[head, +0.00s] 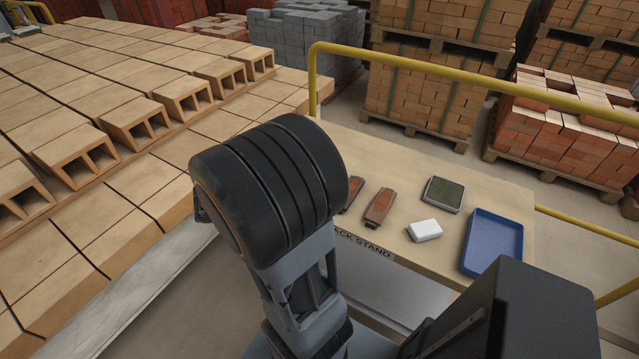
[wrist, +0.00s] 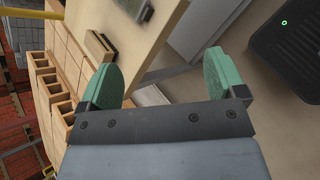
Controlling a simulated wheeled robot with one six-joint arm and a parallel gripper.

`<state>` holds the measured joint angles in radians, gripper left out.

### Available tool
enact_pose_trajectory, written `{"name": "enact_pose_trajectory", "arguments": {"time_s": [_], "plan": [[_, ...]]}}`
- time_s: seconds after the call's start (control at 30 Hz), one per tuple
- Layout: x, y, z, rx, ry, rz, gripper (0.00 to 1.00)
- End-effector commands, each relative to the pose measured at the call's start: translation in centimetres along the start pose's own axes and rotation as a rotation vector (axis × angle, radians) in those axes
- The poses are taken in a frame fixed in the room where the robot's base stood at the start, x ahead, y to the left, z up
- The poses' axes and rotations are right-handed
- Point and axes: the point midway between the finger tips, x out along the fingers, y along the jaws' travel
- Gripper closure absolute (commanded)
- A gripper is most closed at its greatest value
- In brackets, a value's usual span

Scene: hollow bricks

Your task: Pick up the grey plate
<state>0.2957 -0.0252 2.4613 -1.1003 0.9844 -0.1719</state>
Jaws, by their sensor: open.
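The likeliest grey plate is a flat square piece (head: 443,194) with a grey rim and a dark greenish top, lying on the tan stand (head: 522,198) in the head view. A grey piece (wrist: 134,8), cut off by the top edge of the wrist view, may be the same thing. My gripper (wrist: 160,72) has its two green fingers wide apart with nothing between them. It is apart from the plate. In the head view my arm hides the gripper.
The stand also holds a blue tray (head: 492,242), a white block (head: 424,230) and two reddish-brown pieces, one (head: 380,207) in full view. A yellow rail (head: 470,76) runs along the far side. Hollow bricks (head: 138,122) fill the left. Brick pallets stand behind.

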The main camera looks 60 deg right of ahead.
Motion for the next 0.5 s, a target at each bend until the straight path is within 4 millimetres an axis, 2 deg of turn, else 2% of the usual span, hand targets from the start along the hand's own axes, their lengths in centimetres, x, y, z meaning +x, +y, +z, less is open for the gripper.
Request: {"name": "enact_pose_trajectory", "arguments": {"time_s": [0.03, 0.2, 0.3, 0.5], "plan": [[2.5, 0.3, 0.0, -0.112, -0.067, 0.033, 0.11], [7.8, 1.9, -0.3, -0.457, -0.202, 0.153, 0.11], [10.0, 2.3, -1.0, -0.609, -0.237, 0.204, 0.11], [12.6, 2.7, -2.0, -0.777, -0.263, 0.262, 0.11]]}}
